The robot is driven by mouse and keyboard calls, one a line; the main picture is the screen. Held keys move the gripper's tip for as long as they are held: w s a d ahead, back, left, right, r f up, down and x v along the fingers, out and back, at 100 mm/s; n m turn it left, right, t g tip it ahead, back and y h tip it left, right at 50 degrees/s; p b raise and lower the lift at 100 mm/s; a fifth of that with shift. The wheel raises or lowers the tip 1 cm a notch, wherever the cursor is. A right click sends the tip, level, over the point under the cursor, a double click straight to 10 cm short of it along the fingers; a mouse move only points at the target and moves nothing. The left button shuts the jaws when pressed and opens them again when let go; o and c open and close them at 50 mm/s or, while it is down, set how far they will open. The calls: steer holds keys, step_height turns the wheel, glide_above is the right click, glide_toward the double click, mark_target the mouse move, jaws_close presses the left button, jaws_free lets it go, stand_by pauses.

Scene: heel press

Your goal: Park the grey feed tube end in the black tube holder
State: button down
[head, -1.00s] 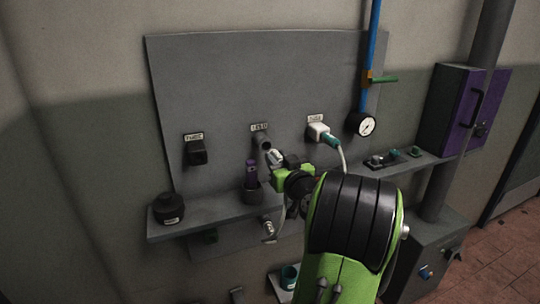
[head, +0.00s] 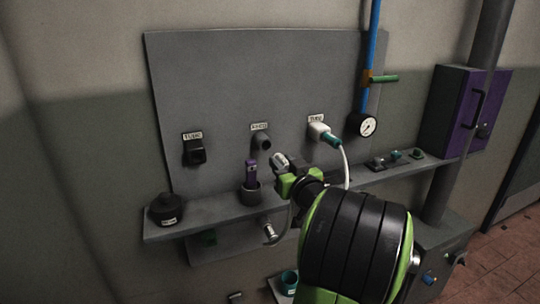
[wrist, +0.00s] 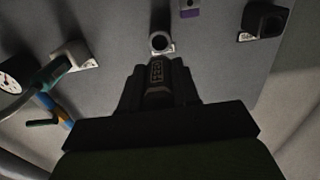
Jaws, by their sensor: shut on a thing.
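My gripper (head: 289,182) is shut on the grey feed tube end (head: 280,161), in front of the wall panel and apart from it. The tube end points up toward the panel. In the wrist view my gripper (wrist: 158,85) has it between the fingers, just below the ring-shaped mouth of a grey pipe stub (wrist: 160,42). The black tube holder (head: 196,152) is a block on the panel, left of the stub and under a small label. In the wrist view the holder (wrist: 265,20) is at the upper right. No tube shows in the holder.
A purple-topped item (head: 251,172) stands in a dark cup on the shelf (head: 208,210), between the holder and my gripper. A black round pot (head: 166,209) is at the shelf's left end. A white plug with a green collar (head: 321,132) and a gauge (head: 366,125) are to the right.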

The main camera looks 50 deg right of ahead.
steer(key=w+a+p, duration=0.1)
steer(key=w+a, duration=0.4)
steer(key=a, duration=0.3)
steer(key=w+a+p, duration=0.2)
steer(key=w+a, duration=0.2)
steer(key=a, duration=0.4)
steer(key=shift+w+a, duration=0.15)
steer(key=shift+w, duration=0.2)
stand_by(0.3)
steer(key=shift+x, duration=2.5)
steer(key=shift+r, duration=0.1)
steer(key=shift+b, duration=1.25)
steer(key=shift+x, duration=1.45)
